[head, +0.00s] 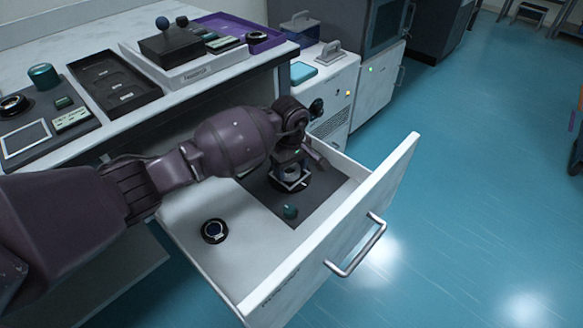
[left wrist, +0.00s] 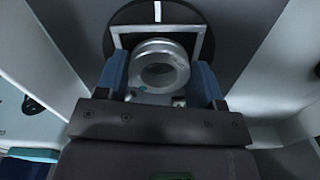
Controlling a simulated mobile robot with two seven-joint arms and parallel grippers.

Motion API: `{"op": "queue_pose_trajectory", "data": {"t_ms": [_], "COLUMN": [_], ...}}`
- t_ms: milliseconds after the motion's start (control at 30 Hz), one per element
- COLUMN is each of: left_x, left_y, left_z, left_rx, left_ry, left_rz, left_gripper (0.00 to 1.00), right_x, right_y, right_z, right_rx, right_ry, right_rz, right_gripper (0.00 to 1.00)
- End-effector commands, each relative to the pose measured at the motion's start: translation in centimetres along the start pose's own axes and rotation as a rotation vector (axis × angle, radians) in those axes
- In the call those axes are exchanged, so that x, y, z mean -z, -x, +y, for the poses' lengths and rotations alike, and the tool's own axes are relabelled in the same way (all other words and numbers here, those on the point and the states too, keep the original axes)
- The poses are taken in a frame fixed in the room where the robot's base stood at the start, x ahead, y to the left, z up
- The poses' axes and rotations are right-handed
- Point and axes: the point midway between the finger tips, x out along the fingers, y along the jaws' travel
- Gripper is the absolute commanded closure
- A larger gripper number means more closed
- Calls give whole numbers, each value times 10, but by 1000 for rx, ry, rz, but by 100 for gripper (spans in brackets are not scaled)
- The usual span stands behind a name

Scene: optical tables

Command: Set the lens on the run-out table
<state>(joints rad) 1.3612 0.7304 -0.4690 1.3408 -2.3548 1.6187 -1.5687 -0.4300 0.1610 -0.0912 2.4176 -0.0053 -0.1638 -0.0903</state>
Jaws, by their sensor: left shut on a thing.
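My left gripper (head: 291,172) reaches down into the open drawer. In the left wrist view its blue fingers (left wrist: 162,82) are shut on a grey, ring-shaped piece with a round opening, which I take for the lens (left wrist: 160,46). A pale square frame (left wrist: 202,45) shows around and behind it, over a dark round disc with a white line (left wrist: 126,20), perhaps the run-out table. Whether the lens touches the frame or disc I cannot tell. The head view shows the frame (head: 304,184) on the drawer's grey mat, partly hidden by the gripper. My right gripper is not in view.
The bench above carries black trays (head: 113,82), a white box (head: 190,72) and a purple tray (head: 262,38).

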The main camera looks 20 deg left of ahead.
Motion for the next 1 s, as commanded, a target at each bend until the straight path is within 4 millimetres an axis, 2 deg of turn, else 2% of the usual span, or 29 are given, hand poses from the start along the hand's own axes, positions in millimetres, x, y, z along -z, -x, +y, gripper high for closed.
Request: {"op": "queue_pose_trajectory", "data": {"t_ms": [433, 467, 600, 633, 867, 1000], "left_x": [0, 0, 0, 0, 0, 1], "left_y": [-4, -4, -3, -3, -3, 5], "left_z": [1, 1, 1, 1, 1, 1], "left_rx": [-2, -2, -3, -3, -3, -5], "left_ry": [0, 0, 0, 0, 0, -1], "left_rz": [1, 1, 1, 1, 1, 2], "left_gripper": [63, 37, 15, 13, 13, 13], "right_x": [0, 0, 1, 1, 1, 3], "right_y": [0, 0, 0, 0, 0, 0], "right_z": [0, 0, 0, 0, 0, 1], "right_rx": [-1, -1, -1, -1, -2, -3], "right_ry": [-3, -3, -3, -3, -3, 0], "right_rz": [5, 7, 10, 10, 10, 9], "right_gripper": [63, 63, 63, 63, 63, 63]}}
